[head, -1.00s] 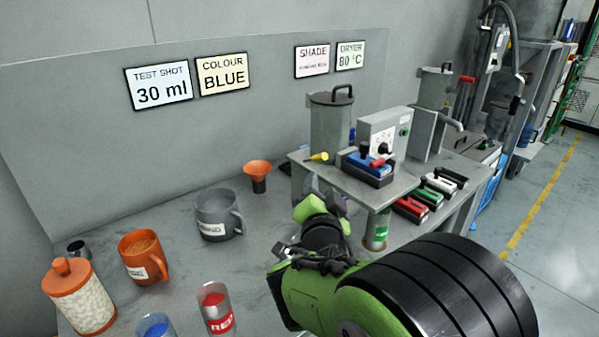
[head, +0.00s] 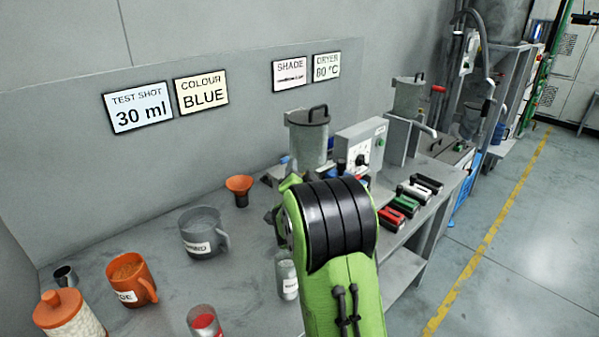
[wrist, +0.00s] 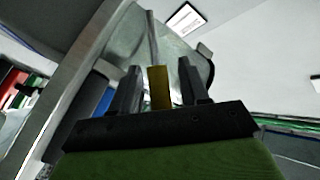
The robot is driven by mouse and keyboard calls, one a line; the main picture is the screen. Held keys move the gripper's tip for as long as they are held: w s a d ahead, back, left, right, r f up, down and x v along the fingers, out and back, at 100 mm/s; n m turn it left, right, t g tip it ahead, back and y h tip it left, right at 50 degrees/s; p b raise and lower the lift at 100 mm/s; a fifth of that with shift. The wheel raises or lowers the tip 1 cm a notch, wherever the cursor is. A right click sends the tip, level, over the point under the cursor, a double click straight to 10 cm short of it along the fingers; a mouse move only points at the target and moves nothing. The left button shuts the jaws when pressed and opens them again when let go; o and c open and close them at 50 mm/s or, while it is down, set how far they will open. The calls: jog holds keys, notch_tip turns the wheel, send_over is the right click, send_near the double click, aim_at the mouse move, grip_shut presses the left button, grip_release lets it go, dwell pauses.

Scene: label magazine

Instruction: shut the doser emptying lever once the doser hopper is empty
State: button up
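The doser hopper (head: 307,145), a grey cylinder with a dark-handled lid, stands on the bench beside a grey control box. Its contents cannot be seen in the head view. In the wrist view the yellow grip (wrist: 159,88) of what looks like the emptying lever sits between the fingers of my gripper (wrist: 158,72). A thin grey rod runs on from it towards a curved grey surface. Gaps show on both sides of the grip, so the fingers are open around it.
An orange funnel (head: 239,188), a grey mug (head: 203,237) and an orange mug (head: 131,282) stand left of my arm. Red, green and black blocks (head: 404,206) lie to the right. A labelled bottle (head: 288,279) is close beside my arm. Open floor lies further right.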

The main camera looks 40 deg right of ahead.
grip_shut()
jog(key=w+r+n+g+y+p, duration=0.2)
jog(key=w+n+g+p, duration=0.3)
jog(key=p, duration=1.2)
jog(key=w+a+r+g, duration=0.1)
jog(key=g, duration=0.2)
jog(key=shift+w+n+g, duration=0.15)
jog(key=shift+n+g, duration=0.25)
jog(key=shift+f+p, duration=0.15)
jog(key=shift+p, duration=0.15)
jog(key=shift+o, duration=0.3)
grip_release()
